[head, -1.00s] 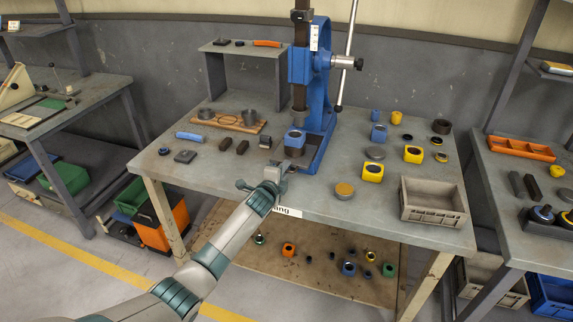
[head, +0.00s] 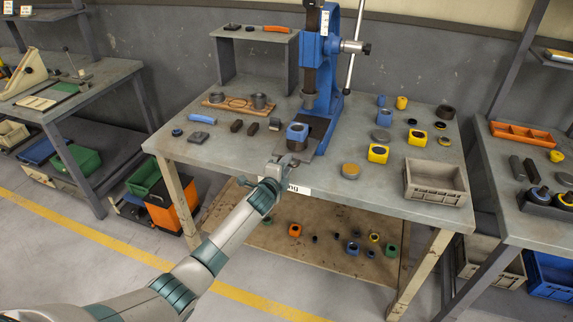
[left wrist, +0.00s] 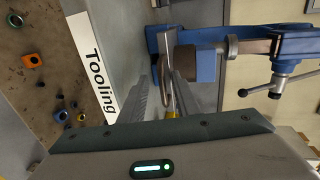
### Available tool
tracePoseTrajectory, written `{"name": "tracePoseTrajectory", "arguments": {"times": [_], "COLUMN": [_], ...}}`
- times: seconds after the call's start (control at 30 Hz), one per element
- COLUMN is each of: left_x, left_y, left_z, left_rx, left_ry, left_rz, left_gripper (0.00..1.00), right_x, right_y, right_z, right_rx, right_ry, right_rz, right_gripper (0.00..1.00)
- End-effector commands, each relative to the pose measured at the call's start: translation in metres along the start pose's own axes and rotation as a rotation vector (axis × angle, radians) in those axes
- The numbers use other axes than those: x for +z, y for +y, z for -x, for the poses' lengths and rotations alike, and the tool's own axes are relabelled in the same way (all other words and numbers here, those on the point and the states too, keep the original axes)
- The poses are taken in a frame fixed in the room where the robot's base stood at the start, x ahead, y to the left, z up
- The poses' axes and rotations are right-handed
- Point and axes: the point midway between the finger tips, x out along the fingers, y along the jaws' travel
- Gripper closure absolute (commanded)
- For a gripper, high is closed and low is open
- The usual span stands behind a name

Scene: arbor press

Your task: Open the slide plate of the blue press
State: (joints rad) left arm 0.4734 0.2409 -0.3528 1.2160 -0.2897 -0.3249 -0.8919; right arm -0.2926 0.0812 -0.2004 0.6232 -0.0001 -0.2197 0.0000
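The blue press (head: 327,70) stands on the grey workbench with its ram (head: 309,98) raised. My left gripper (head: 283,162) is at the front end of the plate, near the bench's front edge. In the left wrist view its fingers (left wrist: 167,92) close around the plate's rounded handle (left wrist: 165,58), with the blue block (left wrist: 205,66) just beyond. The handle is mostly hidden in the head view. My right gripper is out of view.
A grey crate (head: 436,192) stands at the bench's right front. Yellow blocks (head: 378,153) and loose parts lie right of the press. A wooden holder (head: 235,103) and dark bars (head: 237,126) lie left. The "Tooling" label (left wrist: 98,75) marks the front edge.

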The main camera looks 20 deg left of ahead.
Motion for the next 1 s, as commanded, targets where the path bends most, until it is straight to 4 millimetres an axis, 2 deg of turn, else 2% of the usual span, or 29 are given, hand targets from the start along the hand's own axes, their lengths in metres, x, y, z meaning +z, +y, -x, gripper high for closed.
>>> {"name": "tracePoseTrajectory", "arguments": {"times": [0.3, 0.67, 0.87, 1.0], "left_x": [0.0, 0.001, 0.001, 0.0], "left_y": [-0.001, -0.003, -0.003, -0.003], "left_z": [0.0, 0.003, 0.015, 0.031], "left_rx": [-0.001, -0.005, -0.007, -0.006], "left_ry": [0.0, 0.0, 0.0, 0.002], "left_rz": [0.0, -0.001, -0.002, -0.002], "left_gripper": [0.74, 0.74, 0.74, 0.74], "right_x": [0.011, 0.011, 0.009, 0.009], "right_y": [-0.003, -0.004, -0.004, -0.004], "right_z": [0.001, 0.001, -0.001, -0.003], "right_rx": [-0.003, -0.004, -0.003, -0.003], "right_ry": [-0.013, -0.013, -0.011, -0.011], "right_rz": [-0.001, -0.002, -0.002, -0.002], "right_gripper": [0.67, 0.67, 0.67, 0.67]}}
